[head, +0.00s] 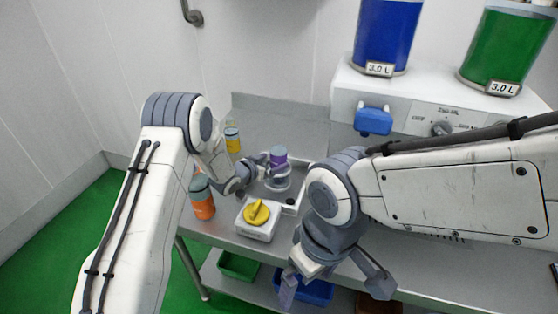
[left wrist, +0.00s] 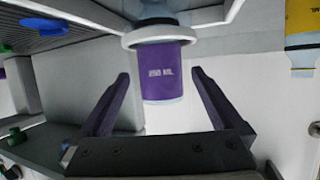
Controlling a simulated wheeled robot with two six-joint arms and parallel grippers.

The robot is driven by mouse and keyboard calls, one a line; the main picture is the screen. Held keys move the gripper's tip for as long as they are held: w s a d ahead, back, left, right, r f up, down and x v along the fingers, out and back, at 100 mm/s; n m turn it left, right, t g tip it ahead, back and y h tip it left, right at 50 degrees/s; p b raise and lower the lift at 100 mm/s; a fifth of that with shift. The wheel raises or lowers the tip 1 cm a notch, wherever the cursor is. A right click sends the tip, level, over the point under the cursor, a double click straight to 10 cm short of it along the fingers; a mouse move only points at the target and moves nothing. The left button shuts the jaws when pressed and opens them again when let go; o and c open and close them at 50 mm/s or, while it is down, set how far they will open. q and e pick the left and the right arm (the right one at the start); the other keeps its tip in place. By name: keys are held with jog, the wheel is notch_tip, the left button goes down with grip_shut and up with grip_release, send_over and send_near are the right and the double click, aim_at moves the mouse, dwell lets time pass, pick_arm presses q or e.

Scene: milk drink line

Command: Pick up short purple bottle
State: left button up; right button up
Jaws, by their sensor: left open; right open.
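My left gripper (head: 268,172) is open beside the bottle. In the wrist view its two fingers (left wrist: 160,78) point at the bottle, one on each side, with gaps visible; contact is not seen. My right gripper (head: 333,287) is open and empty over the table's front edge.
An orange bottle (head: 202,201) and a yellow bottle (head: 232,139) stand left of my left gripper. A white box with a yellow knob (head: 257,213) sits in front. A dispenser with blue (head: 388,32) and green (head: 507,45) tanks is at the right. Bins lie below.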

pick_arm(q)
jog(key=shift+x, duration=0.9)
jog(key=c, duration=1.4)
notch_tip(320, 180, up, 10)
jog(key=shift+f+b, duration=0.1)
jog(key=shift+b, duration=0.7)
notch_tip(320, 180, up, 12)
jog(key=p, duration=0.9)
jog(key=shift+f+p, duration=0.1)
jog(key=shift+p, duration=0.2)
jog(key=shift+s, duration=0.1)
